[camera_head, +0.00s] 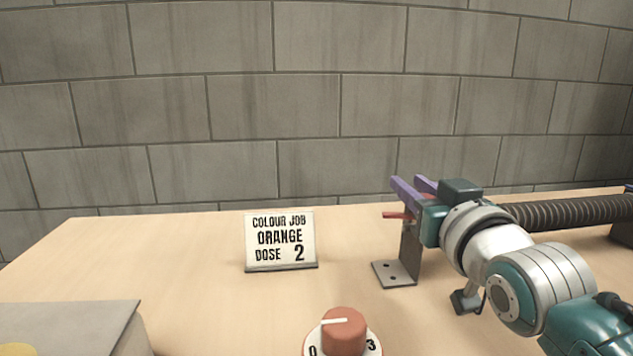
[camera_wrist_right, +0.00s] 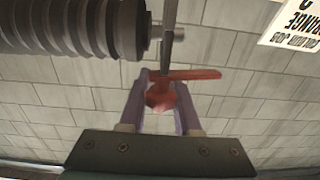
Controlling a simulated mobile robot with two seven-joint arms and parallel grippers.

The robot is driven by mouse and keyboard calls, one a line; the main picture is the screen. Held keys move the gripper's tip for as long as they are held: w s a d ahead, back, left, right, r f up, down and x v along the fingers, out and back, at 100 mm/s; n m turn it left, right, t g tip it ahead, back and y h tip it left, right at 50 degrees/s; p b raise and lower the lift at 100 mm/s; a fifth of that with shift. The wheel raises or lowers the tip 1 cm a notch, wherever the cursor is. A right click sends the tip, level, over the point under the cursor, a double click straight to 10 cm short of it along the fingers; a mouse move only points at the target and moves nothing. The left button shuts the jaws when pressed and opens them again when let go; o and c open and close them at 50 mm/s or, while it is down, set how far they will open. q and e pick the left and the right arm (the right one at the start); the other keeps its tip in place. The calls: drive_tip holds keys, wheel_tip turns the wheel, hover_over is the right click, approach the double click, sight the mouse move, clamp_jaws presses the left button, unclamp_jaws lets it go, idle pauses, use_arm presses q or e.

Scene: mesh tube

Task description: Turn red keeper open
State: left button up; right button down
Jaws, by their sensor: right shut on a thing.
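The red keeper (camera_head: 393,215) is a small flat bar at the upper part of a grey metal bracket (camera_head: 411,250) on the right of the table. In the right wrist view the keeper (camera_wrist_right: 195,76) lies crosswise, with its rounded red hub between my two purple fingers. My right gripper (camera_head: 408,187) is at the bracket's top, shut on the keeper. Part of the keeper is hidden behind the gripper in the head view. My left gripper is not in view.
A dark corrugated tube (camera_head: 575,210) runs right from behind my right wrist; its end (camera_wrist_right: 75,28) is close to the bracket. A sign (camera_head: 281,241) reads "COLOUR JOB ORANGE DOSE 2". A red dial (camera_head: 344,333) and a grey box (camera_head: 65,325) are in front.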

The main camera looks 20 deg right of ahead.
drive_tip(key=shift+a+r+n+y+p, duration=0.15)
drive_tip(key=shift+n+y+p, duration=0.1)
drive_tip(key=shift+n+y, duration=0.4)
drive_tip(key=shift+a+f+n+y+p, duration=0.1)
drive_tip(key=shift+a+n+y+p, duration=0.2)
drive_tip(key=shift+y, duration=0.6)
drive_tip(key=shift+r+n+y+p, duration=0.1)
drive_tip(key=shift+n+y+p, duration=0.05)
drive_tip(key=shift+n+y, duration=0.5)
drive_tip(key=shift+y, duration=0.3)
drive_tip(key=c, duration=0.6)
unclamp_jaws()
drive_tip(key=shift+s, duration=0.5)
drive_tip(key=s+p, duration=0.1)
drive_tip(key=s, duration=0.3)
drive_tip(key=s+p, duration=0.1)
drive_tip(key=s, duration=0.4)
drive_tip(key=shift+d, duration=0.2)
